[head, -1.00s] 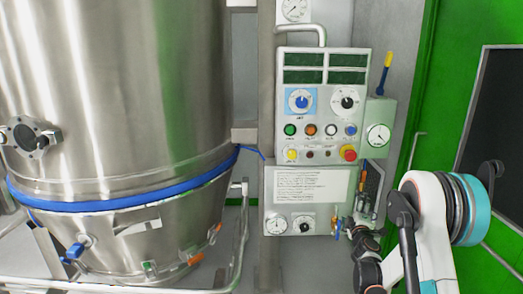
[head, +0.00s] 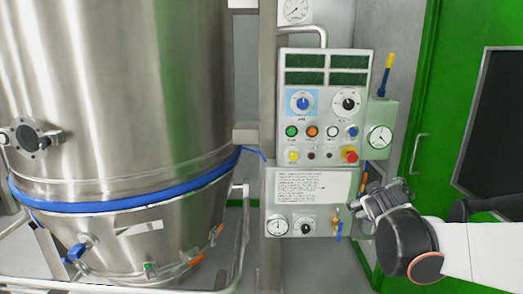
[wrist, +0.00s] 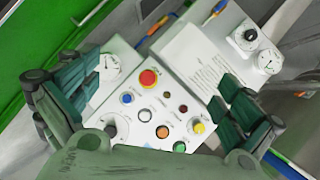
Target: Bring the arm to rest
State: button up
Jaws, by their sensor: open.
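My arm reaches in from the right edge of the head view, its white link lying nearly level. My gripper (head: 366,206) is beside the lower right side of the grey control panel (head: 322,150), partly hidden behind my dark wrist joint. In the wrist view my gripper (wrist: 155,98) is open, with its dark green fingers spread apart and nothing seen between them. The control panel (wrist: 175,120) fills the space beyond the fingers, with a red button (wrist: 149,78) among smaller coloured ones. I cannot tell the exact distance from the fingers to the panel.
A large steel vessel (head: 120,90) with a blue band stands at the left, with a steel rail (head: 243,225) beside it. A small gauge box (head: 381,125) sits right of the panel. A green door (head: 440,110) with a dark window is at the right.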

jog(key=s+a+f+m+g+y, duration=0.1)
jog(key=s+a, duration=0.3)
jog(key=s, duration=0.5)
jog(key=s+a+f+m+g+y, duration=0.1)
jog(key=s+a+f, duration=0.3)
jog(key=s, duration=0.6)
jog(key=s+a+f+m+g+y, duration=0.1)
jog(key=s+a+f+g+y, duration=0.1)
jog(key=s, duration=0.8)
jog(key=shift+a+f+g+y, duration=0.15)
jog(key=shift+a+g+y, duration=0.3)
jog(key=shift+a, duration=0.5)
